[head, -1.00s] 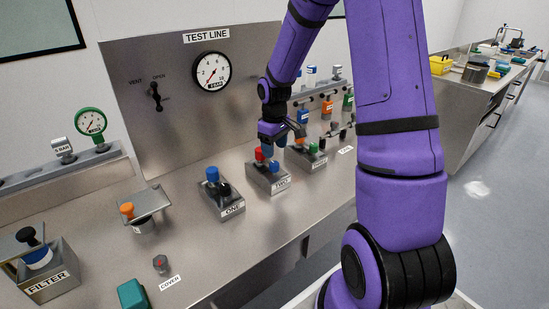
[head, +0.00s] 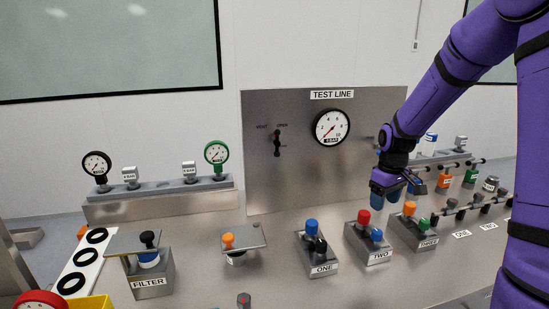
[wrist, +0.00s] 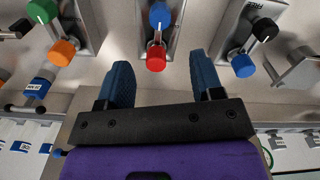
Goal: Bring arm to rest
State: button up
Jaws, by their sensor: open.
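My purple arm reaches in from the right in the head view. My gripper (head: 386,197) hangs above the bench, behind block TWO (head: 369,246) and block THREE (head: 414,232). In the wrist view my gripper (wrist: 165,80) has its two blue fingers spread apart with nothing between them. The red knob (wrist: 156,57) and blue knob (wrist: 159,14) of block TWO lie beyond the gap, apart from the fingers as far as I can tell.
Block ONE (head: 318,254) and the FILTER unit (head: 152,275) stand to the left. The TEST LINE panel (head: 265,150) with its gauge (head: 332,127) rises behind. Coloured fittings (head: 446,181) crowd the back right.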

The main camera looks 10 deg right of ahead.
jog(key=s+a+r+m+t+h, duration=0.1)
jog(key=s+a+r, duration=0.3)
jog(key=s+r, duration=0.3)
jog(key=s+a+r+m+t, duration=0.15)
jog(key=s+a+r, duration=0.3)
jog(key=r, duration=0.45)
jog(key=s+a+r+t, duration=0.1)
jog(key=s+a+r, duration=0.1)
jog(key=s, duration=0.5)
jog(key=s+a+r+m+t+y, duration=0.1)
jog(key=s+a+r, duration=0.1)
jog(key=s, duration=0.6)
jog(key=shift+a+r+t, duration=0.3)
jog(key=shift+t, duration=0.05)
